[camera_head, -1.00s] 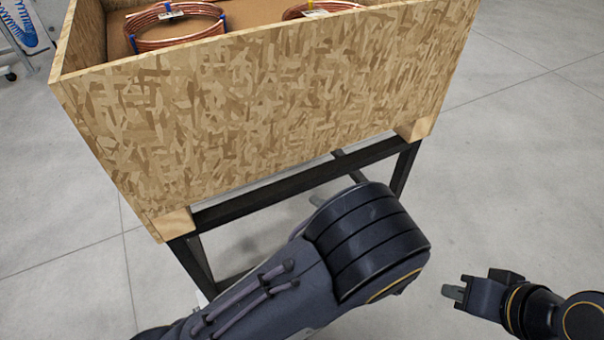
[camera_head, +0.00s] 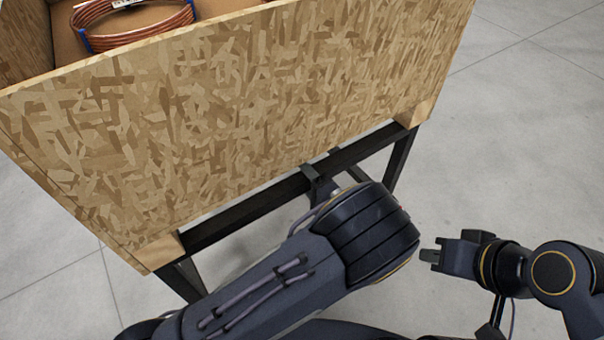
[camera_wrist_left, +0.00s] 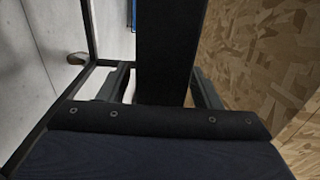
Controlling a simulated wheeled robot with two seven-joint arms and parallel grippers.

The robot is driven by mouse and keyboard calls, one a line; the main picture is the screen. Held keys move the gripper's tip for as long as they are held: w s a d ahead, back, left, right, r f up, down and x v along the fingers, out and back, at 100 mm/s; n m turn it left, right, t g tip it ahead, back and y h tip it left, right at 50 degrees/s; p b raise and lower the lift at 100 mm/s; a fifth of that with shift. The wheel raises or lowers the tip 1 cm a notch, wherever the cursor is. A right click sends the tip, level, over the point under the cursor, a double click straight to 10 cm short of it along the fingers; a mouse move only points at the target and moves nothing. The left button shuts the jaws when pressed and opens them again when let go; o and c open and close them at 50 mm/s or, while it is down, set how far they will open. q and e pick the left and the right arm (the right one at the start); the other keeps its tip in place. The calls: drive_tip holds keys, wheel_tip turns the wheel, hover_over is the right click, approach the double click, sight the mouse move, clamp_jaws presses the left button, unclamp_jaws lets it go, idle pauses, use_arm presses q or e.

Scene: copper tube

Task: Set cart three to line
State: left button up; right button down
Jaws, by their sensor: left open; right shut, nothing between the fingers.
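The cart is a chipboard bin (camera_head: 240,120) on a black metal frame (camera_head: 255,207), filling the upper left of the head view. My left gripper (camera_head: 317,180) is at the frame's near top rail, mostly hidden behind my own wrist. In the left wrist view my left gripper (camera_wrist_left: 160,82) is open, with one finger on each side of a black bar (camera_wrist_left: 170,45). I cannot tell whether the fingers touch it. The bin's chipboard wall (camera_wrist_left: 255,50) is on the right there. My right gripper (camera_head: 432,256) is shut and empty, apart from the cart, at lower right.
A copper tube coil (camera_head: 135,22) with blue ties lies inside the bin. Grey tiled floor (camera_head: 520,130) is clear to the right of the cart. No floor line or other carts are clearly visible now.

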use_arm(q)
drive_tip(key=shift+w+a, duration=0.35)
drive_tip(key=shift+w, duration=0.1)
drive_tip(key=shift+c, duration=0.2)
clamp_jaws()
